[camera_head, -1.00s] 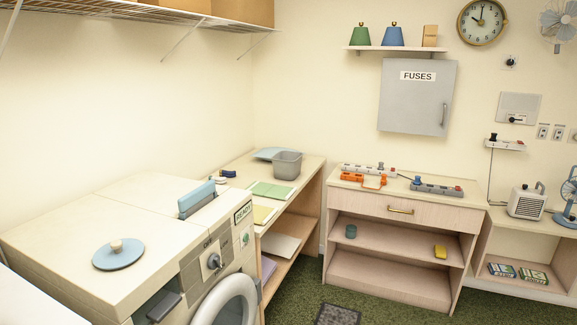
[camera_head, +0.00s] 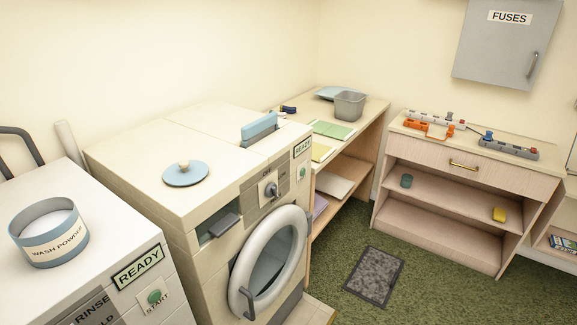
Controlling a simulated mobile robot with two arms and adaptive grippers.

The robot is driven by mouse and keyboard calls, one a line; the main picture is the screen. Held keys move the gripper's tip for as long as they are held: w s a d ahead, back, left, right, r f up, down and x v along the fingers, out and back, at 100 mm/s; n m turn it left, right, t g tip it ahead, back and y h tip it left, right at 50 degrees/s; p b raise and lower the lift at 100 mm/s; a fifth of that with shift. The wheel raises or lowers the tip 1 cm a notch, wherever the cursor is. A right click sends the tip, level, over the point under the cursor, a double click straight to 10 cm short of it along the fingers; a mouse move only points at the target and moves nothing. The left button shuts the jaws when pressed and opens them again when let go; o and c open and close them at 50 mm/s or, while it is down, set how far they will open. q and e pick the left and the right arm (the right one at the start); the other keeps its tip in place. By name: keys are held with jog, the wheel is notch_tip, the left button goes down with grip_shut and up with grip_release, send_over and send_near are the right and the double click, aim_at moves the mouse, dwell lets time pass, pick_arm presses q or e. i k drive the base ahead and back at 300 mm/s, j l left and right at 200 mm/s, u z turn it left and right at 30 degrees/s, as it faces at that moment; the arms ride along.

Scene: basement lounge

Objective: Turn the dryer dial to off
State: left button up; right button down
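The dryer (camera_head: 150,175) is the cream machine in the middle left, with a round door (camera_head: 270,262) on its front. Its dial (camera_head: 271,190) is a grey knob on a grey panel above the door, with small lettering around it. I cannot read clearly which setting the dial points to. A "READY" label (camera_head: 302,147) and a small green button (camera_head: 302,172) are to the right of the dial. Neither of my grippers is in view.
A washer (camera_head: 120,240) with a wash powder tub (camera_head: 48,233) on top stands at the left front. A shelf unit with a grey bin (camera_head: 350,105) is beyond the dryer. A grey mat (camera_head: 374,276) lies on the green floor (camera_head: 425,290), which is open before the dryer.

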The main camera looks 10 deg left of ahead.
aim_at(272, 190)
jog(key=u, duration=0.3)
jog(key=i+l+u, duration=0.2)
jog(key=u, duration=0.25)
jog(key=i+l+u, duration=0.2)
jog(key=u, duration=0.25)
jog(key=i+l+u, duration=0.1)
jog(key=l+u, duration=0.35)
jog(key=i+l+u, duration=0.1)
jog(key=l+u, duration=0.35)
jog(key=j, duration=0.15)
